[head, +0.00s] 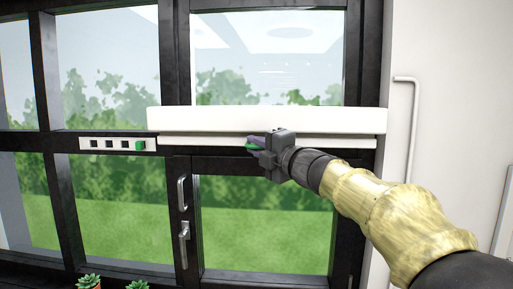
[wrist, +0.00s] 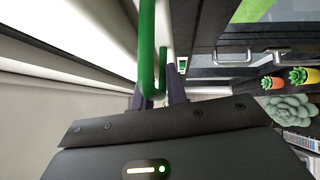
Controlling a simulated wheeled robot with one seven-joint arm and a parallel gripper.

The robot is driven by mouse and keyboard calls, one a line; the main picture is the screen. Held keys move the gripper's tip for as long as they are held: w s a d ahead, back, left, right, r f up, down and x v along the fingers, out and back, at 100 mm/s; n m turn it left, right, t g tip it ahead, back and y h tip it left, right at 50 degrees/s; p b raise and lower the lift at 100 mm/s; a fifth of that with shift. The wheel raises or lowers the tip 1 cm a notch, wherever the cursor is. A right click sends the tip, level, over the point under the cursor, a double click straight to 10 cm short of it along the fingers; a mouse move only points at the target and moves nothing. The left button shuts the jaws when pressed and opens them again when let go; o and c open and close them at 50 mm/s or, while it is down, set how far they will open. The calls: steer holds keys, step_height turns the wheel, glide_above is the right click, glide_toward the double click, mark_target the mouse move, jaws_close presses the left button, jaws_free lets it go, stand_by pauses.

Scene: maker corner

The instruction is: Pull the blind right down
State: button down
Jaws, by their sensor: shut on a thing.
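The blind shows in the head view as a white cassette (head: 265,120) across the window, with a pale bottom bar (head: 335,142) just under it. Hardly any blind cloth shows, and the glass below is uncovered. My gripper (head: 254,146) is at the bar's middle, shut on a green pull handle. The handle (wrist: 147,50) shows clearly in the wrist view as a green loop, its lower end between the fingers (wrist: 156,97). In the head view my gripper mostly hides the handle.
A black-framed window with a lever handle (head: 184,240) stands below the blind. A white strip (head: 100,144) with dark squares and a green one is to the left. Potted succulents (head: 88,282) sit at the bottom left. A pale pipe (head: 414,125) runs down the right wall.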

step_height(320, 180, down, 58)
steer(key=b, duration=5.1)
steer(key=shift+r, duration=0.15)
steer(key=shift+d, duration=0.1)
steer(key=c, duration=1.5)
jaws_free()
steer(key=p+v, duration=0.1)
steer(key=v, duration=1.6)
steer(key=shift+s, duration=0.15)
steer(key=shift+d, duration=0.1)
